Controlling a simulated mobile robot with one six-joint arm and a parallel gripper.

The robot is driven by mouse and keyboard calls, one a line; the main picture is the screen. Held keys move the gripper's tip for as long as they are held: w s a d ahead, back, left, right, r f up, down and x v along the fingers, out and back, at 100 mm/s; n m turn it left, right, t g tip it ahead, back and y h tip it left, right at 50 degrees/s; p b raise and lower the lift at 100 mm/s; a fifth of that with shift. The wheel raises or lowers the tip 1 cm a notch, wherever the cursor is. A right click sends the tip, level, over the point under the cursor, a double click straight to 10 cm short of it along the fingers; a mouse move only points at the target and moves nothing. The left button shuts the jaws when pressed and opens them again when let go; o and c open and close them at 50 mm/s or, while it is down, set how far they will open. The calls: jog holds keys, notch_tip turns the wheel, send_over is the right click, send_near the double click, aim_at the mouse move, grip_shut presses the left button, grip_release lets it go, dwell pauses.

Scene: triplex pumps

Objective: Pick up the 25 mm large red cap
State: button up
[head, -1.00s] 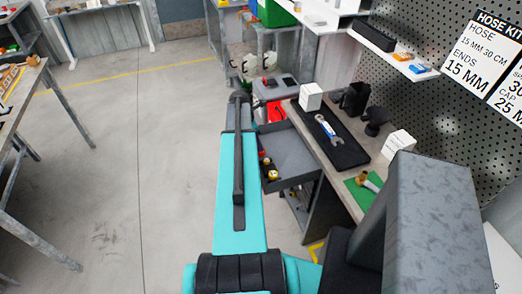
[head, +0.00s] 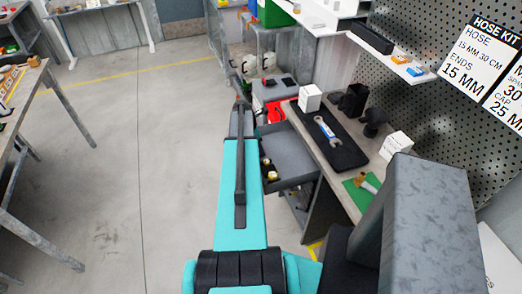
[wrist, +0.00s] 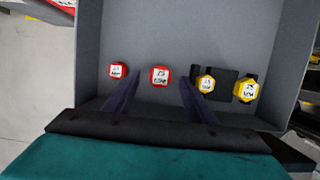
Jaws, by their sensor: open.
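In the wrist view the large red cap (wrist: 160,76) lies in a grey drawer (wrist: 190,35). A smaller red cap (wrist: 118,70) is to its left. A small yellow cap (wrist: 206,84) and a larger yellow cap (wrist: 246,90) are to its right. My gripper (wrist: 159,86) is open and empty, its two dark fingers spread to either side of the large red cap's near edge. The height gap is hard to judge. The head view shows the open drawer (head: 296,183) beside my arm; my gripper's fingers are hidden there.
The drawer walls stand close around the caps. A workbench with a black mat (head: 345,153), a wrench (head: 325,129), a white box (head: 310,98) and a green mat (head: 358,195) is at right. Open floor (head: 130,150) lies left of my arm.

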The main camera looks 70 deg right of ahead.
jog(key=shift+x, duration=0.95)
jog(key=c, duration=1.1)
jog(key=shift+r, duration=0.15)
jog(key=shift+r+b, duration=1.5)
jog(key=shift+r, duration=3.35)
